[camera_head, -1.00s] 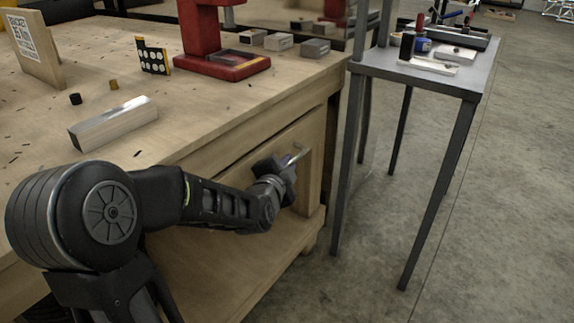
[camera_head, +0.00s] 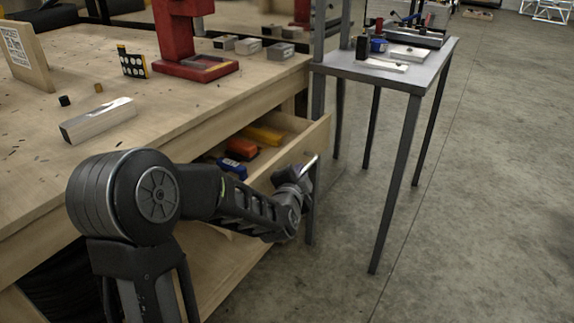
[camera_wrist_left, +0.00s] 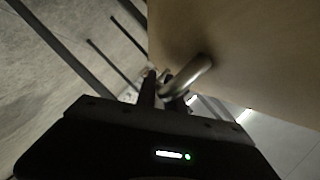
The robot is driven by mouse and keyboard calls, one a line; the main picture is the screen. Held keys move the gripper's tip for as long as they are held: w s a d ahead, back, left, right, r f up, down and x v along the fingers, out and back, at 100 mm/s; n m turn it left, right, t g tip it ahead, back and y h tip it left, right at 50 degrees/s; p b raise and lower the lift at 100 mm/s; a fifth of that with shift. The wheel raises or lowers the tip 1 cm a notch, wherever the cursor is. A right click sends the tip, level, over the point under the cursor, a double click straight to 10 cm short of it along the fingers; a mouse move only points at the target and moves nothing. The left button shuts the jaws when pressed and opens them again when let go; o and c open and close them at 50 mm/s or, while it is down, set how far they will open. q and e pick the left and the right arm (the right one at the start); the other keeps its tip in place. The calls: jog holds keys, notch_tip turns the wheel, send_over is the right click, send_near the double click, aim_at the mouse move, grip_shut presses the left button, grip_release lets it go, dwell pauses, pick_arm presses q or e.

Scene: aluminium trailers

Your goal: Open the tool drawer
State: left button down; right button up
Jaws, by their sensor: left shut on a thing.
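The tool drawer (camera_head: 318,134) stands pulled out from under the wooden workbench in the head view. Inside it lie a yellow item (camera_head: 263,135), an orange-red item (camera_head: 242,148) and a blue item (camera_head: 232,168). Its metal bar handle (camera_head: 312,163) is on the front panel. My left gripper (camera_head: 305,174) is at the handle, and its fingers are partly hidden by the wrist. In the left wrist view the fingers (camera_wrist_left: 156,90) are closed around the handle (camera_wrist_left: 190,76), against the drawer's wooden front (camera_wrist_left: 245,45). My right gripper is not in view.
The workbench top (camera_head: 150,128) holds a metal block (camera_head: 98,119), a red press (camera_head: 185,45) and small grey blocks. A grey metal side table (camera_head: 400,75) with tools stands right of the drawer. The concrete floor (camera_head: 470,200) further right is clear.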

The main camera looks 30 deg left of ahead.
pick_arm(q)
jog(key=d+p, duration=0.3)
jog(key=d, duration=0.8)
jog(key=shift+w, duration=0.1)
jog(key=c, duration=1.5)
grip_release()
jog(key=shift+o, duration=0.2)
jog(key=shift+d, duration=0.1)
jog(key=p+v, duration=0.1)
jog(key=v, duration=0.6)
jog(key=shift+s+p, duration=0.35)
jog(key=shift+r, duration=0.1)
